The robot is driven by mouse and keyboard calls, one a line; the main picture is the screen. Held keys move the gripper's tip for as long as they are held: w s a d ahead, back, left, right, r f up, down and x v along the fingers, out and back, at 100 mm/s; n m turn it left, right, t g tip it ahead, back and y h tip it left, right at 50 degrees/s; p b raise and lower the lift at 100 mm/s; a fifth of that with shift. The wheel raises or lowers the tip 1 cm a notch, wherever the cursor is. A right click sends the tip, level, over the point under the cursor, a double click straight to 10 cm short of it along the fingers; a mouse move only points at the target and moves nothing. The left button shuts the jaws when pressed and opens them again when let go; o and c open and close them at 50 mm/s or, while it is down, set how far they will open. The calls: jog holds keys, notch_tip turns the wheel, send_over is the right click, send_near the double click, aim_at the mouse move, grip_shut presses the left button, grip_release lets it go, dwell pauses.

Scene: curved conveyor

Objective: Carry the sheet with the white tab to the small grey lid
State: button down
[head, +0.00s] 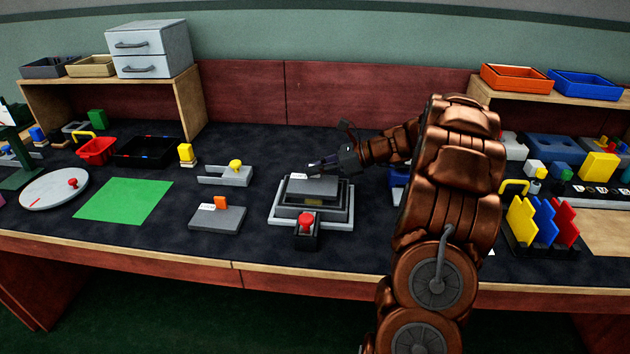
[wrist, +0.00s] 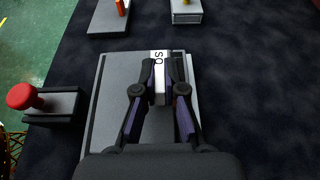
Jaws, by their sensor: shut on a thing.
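A dark grey sheet (head: 316,188) with a white tab (head: 299,176) is at the top of a grey stepped stand in the head view. My gripper (head: 318,169) is at its far edge; in the wrist view my gripper (wrist: 159,92) is shut on the white tab (wrist: 159,62), which bears dark letters. I cannot tell whether the sheet touches the stand. A flat grey lid with an orange handle (head: 229,219) lies to the left, with a white label. A grey piece with a yellow knob (head: 240,180) sits behind it. Which one is the small grey lid is unclear.
The stepped stand (head: 335,221) has a red-knobbed dark box (head: 306,241) at its front. A green mat (head: 124,202) and a round grey disc (head: 45,191) lie further left. A rack of coloured plates (head: 528,249) stands right of my arm. Dark tabletop is clear between stand and lid.

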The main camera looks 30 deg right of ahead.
aim_at(320, 177)
jog(key=shift+f, duration=1.7)
jog(key=shift+f, duration=0.15)
jog(key=c, duration=1.3)
grip_release()
jog(key=shift+o, duration=0.2)
jog(key=v, duration=1.2)
jog(key=shift+p, duration=0.3)
